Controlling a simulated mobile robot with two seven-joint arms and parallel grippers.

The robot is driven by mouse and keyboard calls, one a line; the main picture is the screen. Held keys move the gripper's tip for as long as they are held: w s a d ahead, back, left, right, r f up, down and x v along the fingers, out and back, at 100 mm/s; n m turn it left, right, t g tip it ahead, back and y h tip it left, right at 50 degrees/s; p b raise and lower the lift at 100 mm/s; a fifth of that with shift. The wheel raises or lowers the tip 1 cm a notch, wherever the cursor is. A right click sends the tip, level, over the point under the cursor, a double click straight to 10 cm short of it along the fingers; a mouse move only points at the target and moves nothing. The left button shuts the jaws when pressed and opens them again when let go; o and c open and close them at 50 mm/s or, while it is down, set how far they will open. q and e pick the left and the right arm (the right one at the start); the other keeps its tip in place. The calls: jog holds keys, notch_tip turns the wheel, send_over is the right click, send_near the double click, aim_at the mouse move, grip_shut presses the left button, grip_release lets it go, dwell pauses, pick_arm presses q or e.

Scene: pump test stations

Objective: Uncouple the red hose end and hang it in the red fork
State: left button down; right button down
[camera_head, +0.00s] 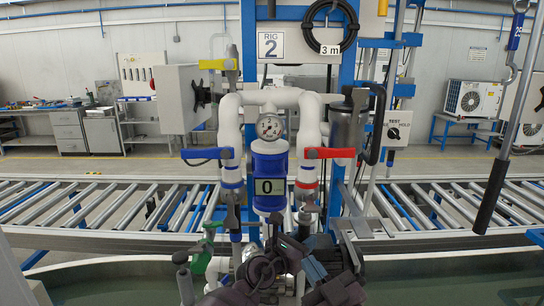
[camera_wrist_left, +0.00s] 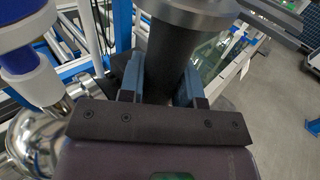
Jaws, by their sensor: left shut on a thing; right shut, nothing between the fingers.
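The red lever (camera_head: 330,153) sits on the right pipe leg of the rig, above a red band (camera_head: 306,185). A dark hose end (camera_head: 306,217) sits below that leg; no red shows on it. My left gripper (camera_head: 302,230) is around this dark part. In the left wrist view, its two blue fingers (camera_wrist_left: 160,85) are shut on a dark cylinder (camera_wrist_left: 167,55) under a grey metal collar (camera_wrist_left: 190,10). My right gripper (camera_head: 312,267) is lower, shut and empty, partly merged with dark arm parts. I cannot make out a red fork.
The blue and white cylinder (camera_head: 268,163) reading 0 stands close left of the hose end. A blue lever (camera_head: 208,153) is on the left leg. A green part (camera_head: 203,258) is lower left. Roller conveyors (camera_head: 100,208) flank the rig. A black handle (camera_head: 491,197) hangs at right.

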pick_arm(q)
jog(key=shift+f, duration=0.3)
dwell(0.4)
jog(key=shift+f+b, duration=1.05)
jog(key=shift+f, duration=0.35)
